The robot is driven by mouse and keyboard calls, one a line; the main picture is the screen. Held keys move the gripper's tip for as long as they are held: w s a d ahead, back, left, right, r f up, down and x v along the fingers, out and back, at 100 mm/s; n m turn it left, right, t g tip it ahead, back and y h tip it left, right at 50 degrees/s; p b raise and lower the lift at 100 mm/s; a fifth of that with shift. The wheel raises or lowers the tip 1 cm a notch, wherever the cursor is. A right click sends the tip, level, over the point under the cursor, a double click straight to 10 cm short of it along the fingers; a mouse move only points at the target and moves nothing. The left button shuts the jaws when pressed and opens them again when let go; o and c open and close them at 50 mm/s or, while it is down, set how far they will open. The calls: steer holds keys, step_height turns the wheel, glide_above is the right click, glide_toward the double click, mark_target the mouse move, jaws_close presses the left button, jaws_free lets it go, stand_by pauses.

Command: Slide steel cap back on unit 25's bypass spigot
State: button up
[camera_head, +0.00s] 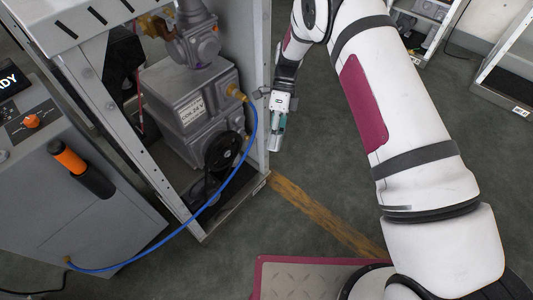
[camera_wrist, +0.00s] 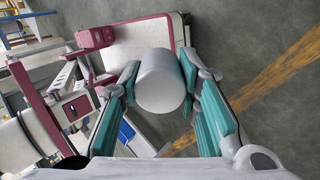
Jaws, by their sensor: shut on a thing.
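The steel cap (camera_wrist: 161,82), a plain pale grey cylinder, is between the teal pads of my gripper (camera_wrist: 160,72) in the wrist view. My gripper is shut on it. In the head view my gripper (camera_head: 280,122) points down beside the right post of an open dispenser frame, and the cap (camera_head: 275,142) shows small and grey below the fingers. Inside the frame are a grey pump housing (camera_head: 190,115) and a brass fitting (camera_head: 236,92) with a blue hose. I cannot pick out the bypass spigot or a unit number 25 in either view.
The frame's right post (camera_head: 256,80) stands close to the left of my gripper. The blue hose (camera_head: 225,185) loops down to a grey cabinet (camera_head: 75,195) with an orange-handled tool (camera_head: 70,158). Open floor with a yellow line (camera_head: 320,213) lies below and right.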

steer(key=w+a+f+m+y+b, duration=0.4)
steer(key=f+m+y+b, duration=0.1)
steer(key=f+m+y, duration=0.25)
steer(key=m+t+y+b, duration=0.5)
steer(key=m+t+b, duration=1)
steer(key=t, duration=0.4)
glide_toward(248, 138)
steer(key=p, duration=0.1)
steer(key=shift+s+d+m, duration=0.3)
steer(key=shift+d+m, duration=0.05)
steer(key=shift+d, duration=0.1)
steer(key=shift+b+x, duration=1.45)
steer(key=shift+x, duration=1.45)
steer(key=shift+b+x, duration=1.6)
steer(key=shift+x, duration=1.2)
steer(key=o, duration=1.2)
